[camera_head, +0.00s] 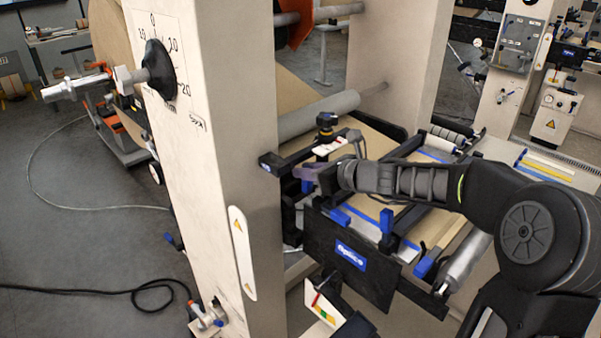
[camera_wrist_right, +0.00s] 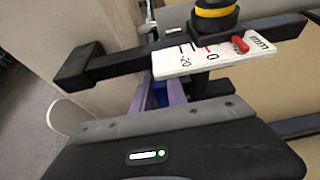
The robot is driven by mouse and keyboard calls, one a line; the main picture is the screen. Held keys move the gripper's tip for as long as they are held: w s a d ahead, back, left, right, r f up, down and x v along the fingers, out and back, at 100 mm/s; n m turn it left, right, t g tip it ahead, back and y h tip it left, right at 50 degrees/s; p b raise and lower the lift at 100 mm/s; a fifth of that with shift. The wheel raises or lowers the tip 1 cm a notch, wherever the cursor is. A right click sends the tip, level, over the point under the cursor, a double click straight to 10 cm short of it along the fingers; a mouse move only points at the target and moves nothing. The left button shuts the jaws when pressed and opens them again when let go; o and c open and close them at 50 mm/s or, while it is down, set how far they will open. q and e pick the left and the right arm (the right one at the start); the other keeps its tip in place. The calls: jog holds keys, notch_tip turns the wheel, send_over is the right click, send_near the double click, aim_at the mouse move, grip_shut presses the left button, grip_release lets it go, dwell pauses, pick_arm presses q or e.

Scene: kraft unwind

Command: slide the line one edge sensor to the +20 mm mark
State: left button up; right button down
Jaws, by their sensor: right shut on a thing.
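The line one edge sensor sits on a black crossbar (camera_wrist_right: 120,66) beside the cream frame post. Its white scale plate (camera_wrist_right: 215,58) reads -20, 0 and mm, and it also shows in the head view (camera_head: 331,148). A red pointer (camera_wrist_right: 240,44) lies to the right of the 0; any figure under it is hidden. A black knob with a yellow band (camera_wrist_right: 214,12) stands above the scale. My right gripper (camera_head: 309,174) is below the scale, its purple fingers shut on the sensor's blue grip (camera_wrist_right: 160,94), which is partly hidden. My left gripper is out of view.
The cream post (camera_head: 225,150) stands close left of my right gripper. A black panel with a blue label (camera_head: 350,258) hangs just below it. A grey roller (camera_head: 318,112) and brown web lie behind.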

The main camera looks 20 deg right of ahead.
jog(key=c, duration=1.3)
grip_release()
jog(key=shift+a, duration=0.1)
jog(key=shift+s, duration=0.1)
jog(key=shift+v, duration=3.9)
